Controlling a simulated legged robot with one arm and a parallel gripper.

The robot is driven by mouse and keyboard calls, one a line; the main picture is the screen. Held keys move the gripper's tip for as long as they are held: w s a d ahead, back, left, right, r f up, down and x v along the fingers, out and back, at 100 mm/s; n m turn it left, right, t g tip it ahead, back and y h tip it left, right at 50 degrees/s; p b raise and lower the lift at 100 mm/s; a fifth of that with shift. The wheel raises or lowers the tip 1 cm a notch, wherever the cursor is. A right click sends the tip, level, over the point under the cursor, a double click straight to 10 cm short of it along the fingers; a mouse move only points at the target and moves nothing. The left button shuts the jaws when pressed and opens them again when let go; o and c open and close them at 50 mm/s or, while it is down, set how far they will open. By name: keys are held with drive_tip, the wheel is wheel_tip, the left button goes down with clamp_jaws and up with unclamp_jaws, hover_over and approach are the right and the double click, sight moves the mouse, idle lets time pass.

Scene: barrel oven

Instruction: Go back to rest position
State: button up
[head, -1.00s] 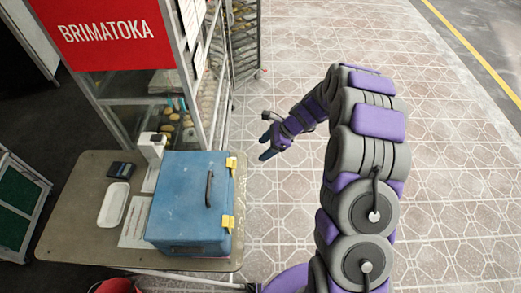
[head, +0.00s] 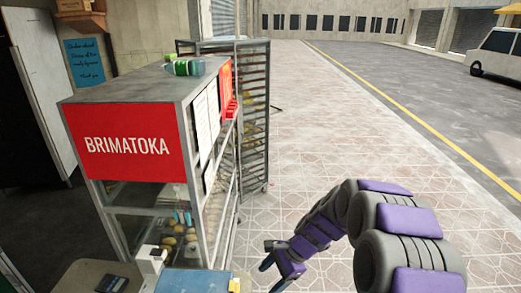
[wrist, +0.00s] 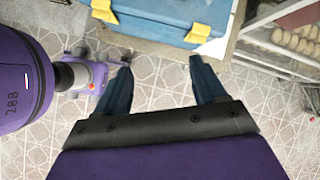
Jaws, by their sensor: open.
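My gripper (head: 272,270) is at the lower middle of the head view, over the tiled pavement and to the right of the table and display cabinet. In the wrist view my gripper (wrist: 160,82) shows two dark blue fingers spread apart with only floor tiles between them. It is open and empty. My purple and grey arm reaches forward from the lower right of the head view, bent at the elbow.
A blue box (head: 195,282) with yellow latches sits on the table (head: 85,278) at the lower left; it also shows in the wrist view (wrist: 165,18). A glass cabinet with a red BRIMATOKA sign (head: 128,145) and a tall rack (head: 252,120) stand left. Pavement (head: 310,120) ahead is clear.

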drive_tip(key=s+d+r+n+h+b, duration=0.1)
drive_tip(key=s+d+n+h+b, duration=0.1)
drive_tip(key=s, duration=0.8)
drive_tip(key=s+d+r+n+h+b, duration=0.2)
drive_tip(key=s+d+n, duration=0.3)
drive_tip(key=s, duration=0.6)
drive_tip(key=s+d+r+n+h+b, duration=0.2)
drive_tip(key=s+n, duration=0.4)
drive_tip(key=s, duration=0.5)
drive_tip(key=shift+s+d+r+g+h+b, duration=0.25)
drive_tip(key=shift+d+g+b, duration=0.2)
drive_tip(key=shift+d, duration=0.5)
